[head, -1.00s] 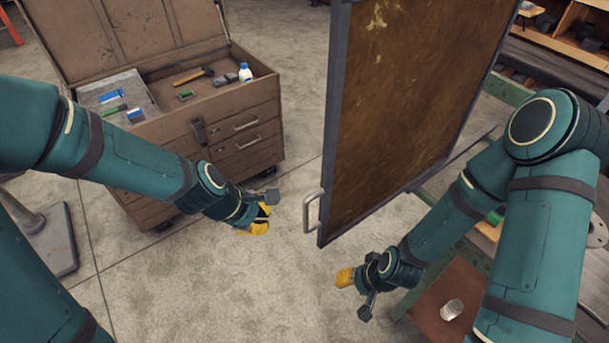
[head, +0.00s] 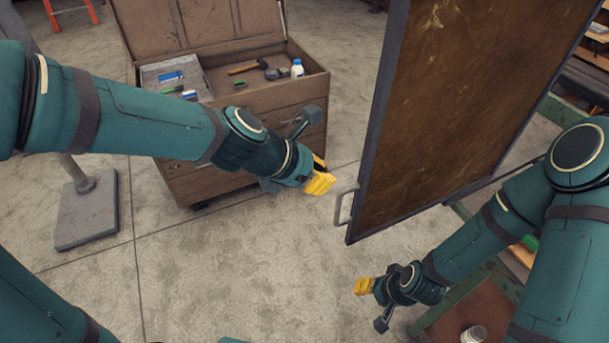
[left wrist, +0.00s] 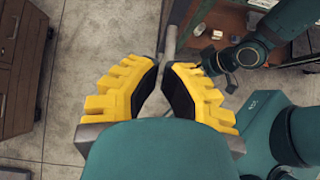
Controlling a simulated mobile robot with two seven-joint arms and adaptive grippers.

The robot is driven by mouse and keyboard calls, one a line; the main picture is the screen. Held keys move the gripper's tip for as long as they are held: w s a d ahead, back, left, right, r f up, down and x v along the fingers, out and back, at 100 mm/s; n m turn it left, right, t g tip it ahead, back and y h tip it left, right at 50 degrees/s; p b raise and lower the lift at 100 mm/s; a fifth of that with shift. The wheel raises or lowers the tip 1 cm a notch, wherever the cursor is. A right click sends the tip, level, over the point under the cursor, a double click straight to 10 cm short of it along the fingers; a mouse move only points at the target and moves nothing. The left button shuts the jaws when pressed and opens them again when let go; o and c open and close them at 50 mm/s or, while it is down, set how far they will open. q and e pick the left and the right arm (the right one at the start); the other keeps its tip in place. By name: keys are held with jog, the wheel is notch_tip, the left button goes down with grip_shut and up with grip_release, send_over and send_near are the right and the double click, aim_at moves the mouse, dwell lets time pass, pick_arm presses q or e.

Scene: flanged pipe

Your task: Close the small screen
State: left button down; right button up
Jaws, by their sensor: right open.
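The screen is a brown, stained panel (head: 470,110) in a dark metal frame, standing open at an angle on the right of the head view. Its pale bar handle (head: 343,206) sits low on the near edge. My left gripper (head: 322,182), with yellow fingers, is just left of the handle. My right gripper (head: 362,286) is open and empty, below the screen's lower edge.
An open brown tool chest (head: 250,110) with tools and a white bottle (head: 297,68) stands behind my left arm. A green-framed bench (head: 465,290) carrying a small jar (head: 473,334) is at lower right. The concrete floor (head: 250,270) in front is clear.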

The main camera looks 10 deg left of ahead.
pick_arm(q)
jog(key=shift+w+d+f, duration=0.25)
jog(key=shift+w+d, duration=0.3)
jog(key=shift+d, duration=0.2)
jog(key=shift+w+d+f, duration=0.25)
jog(key=shift+w+d, duration=0.25)
jog(key=shift+d, duration=0.3)
jog(key=shift+w+d+f, duration=0.25)
jog(key=shift+w+d, duration=0.3)
jog(key=shift+d, duration=0.2)
pick_arm(e)
jog(key=shift+s+f, duration=0.2)
jog(key=shift+f, duration=0.35)
pick_arm(q)
jog(key=shift+w, duration=0.1)
